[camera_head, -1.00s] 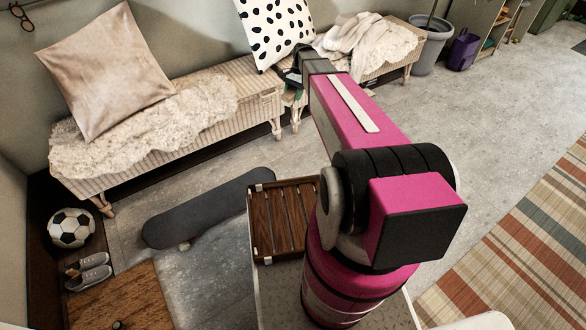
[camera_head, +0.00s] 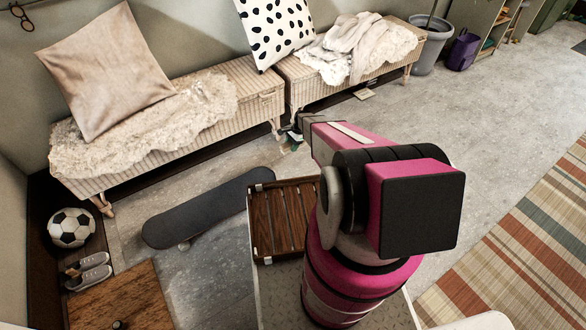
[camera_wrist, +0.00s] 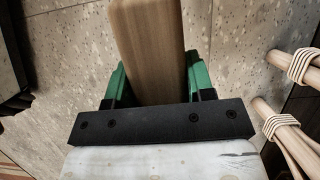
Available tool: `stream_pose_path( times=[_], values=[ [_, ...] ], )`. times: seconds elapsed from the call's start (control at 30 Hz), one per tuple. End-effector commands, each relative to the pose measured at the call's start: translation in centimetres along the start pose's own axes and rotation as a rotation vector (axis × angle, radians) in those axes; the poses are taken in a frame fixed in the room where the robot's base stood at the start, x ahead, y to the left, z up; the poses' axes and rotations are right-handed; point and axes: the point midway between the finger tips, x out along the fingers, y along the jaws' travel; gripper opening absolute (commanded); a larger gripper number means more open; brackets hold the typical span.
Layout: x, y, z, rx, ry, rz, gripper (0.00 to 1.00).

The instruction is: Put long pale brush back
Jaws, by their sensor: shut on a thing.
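The bar's far end and any bristles are out of view. In the head view my gripper (camera_head: 293,136) is low beside the benches' legs, near the gap between them, partly hidden by my arm. I cannot make out the brush there.
Wrapped bench legs (camera_wrist: 292,125) stand close at the right in the wrist view. A left bench (camera_head: 250,88) and right bench (camera_head: 300,90) line the wall. A skateboard (camera_head: 205,208), slatted wooden tray (camera_head: 262,240) and ball (camera_head: 71,227) are nearby. A small pale object (camera_head: 365,94) lies by the right bench.

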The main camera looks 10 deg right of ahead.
Motion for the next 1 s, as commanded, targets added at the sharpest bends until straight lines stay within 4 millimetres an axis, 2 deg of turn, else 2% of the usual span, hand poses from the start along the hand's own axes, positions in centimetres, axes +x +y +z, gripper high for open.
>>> stream_pose_path(
  times=[0.03,0.2,0.37,0.7,1.0],
  values=[
    [1.6,0.1,-0.7,0.014,-0.001,-0.002,0.30],
    [4.4,0.6,-1.6,0.045,0.001,-0.012,0.30],
    [5.6,0.7,-2.0,0.055,0.003,-0.016,0.30],
    [10.4,0.7,-4.0,0.055,0.003,-0.015,0.30],
    [13.2,0.7,-5.2,0.054,0.003,-0.014,0.30]
  ],
)
